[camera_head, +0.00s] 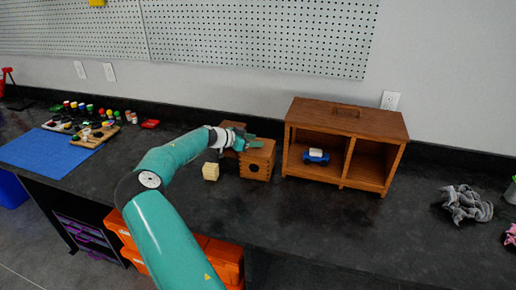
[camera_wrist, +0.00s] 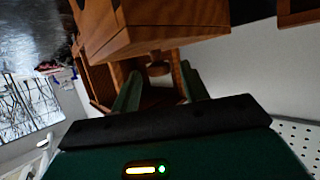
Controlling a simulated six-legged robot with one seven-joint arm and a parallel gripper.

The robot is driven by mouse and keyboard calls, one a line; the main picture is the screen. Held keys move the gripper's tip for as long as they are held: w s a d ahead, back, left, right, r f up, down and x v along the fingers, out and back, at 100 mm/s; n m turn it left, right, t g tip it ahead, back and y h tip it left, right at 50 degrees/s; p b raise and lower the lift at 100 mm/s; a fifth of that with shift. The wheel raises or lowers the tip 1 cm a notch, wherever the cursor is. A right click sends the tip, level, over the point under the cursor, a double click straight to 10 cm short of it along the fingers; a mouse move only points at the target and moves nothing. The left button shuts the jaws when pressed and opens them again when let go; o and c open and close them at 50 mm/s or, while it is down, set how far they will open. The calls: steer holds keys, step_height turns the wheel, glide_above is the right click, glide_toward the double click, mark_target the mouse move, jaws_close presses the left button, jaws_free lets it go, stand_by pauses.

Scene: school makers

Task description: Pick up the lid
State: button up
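A wooden box (camera_head: 258,161) with a dark round hole in its front stands on the black counter, left of the wooden cabinet. My gripper (camera_head: 247,142) is at the top of this box, with green fingers reaching over it. In the wrist view my gripper (camera_wrist: 160,72) has its two fingers apart, on either side of a small round wooden knob (camera_wrist: 158,69). The knob seems to belong to the lid, but most of the lid is hidden by the fingers and nearby wood. I cannot tell whether the fingers touch the knob.
The open two-compartment wooden cabinet (camera_head: 347,119) stands close on the right, with a blue-and-white object (camera_head: 316,156) inside. A pale yellow block (camera_head: 211,172) sits left of the box. A grey cloth (camera_head: 467,204) lies at right. The counter (camera_head: 330,220) in front is clear.

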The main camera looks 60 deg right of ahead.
steer(key=c, duration=0.8)
steer(key=shift+r, duration=0.15)
steer(key=shift+c, duration=0.2)
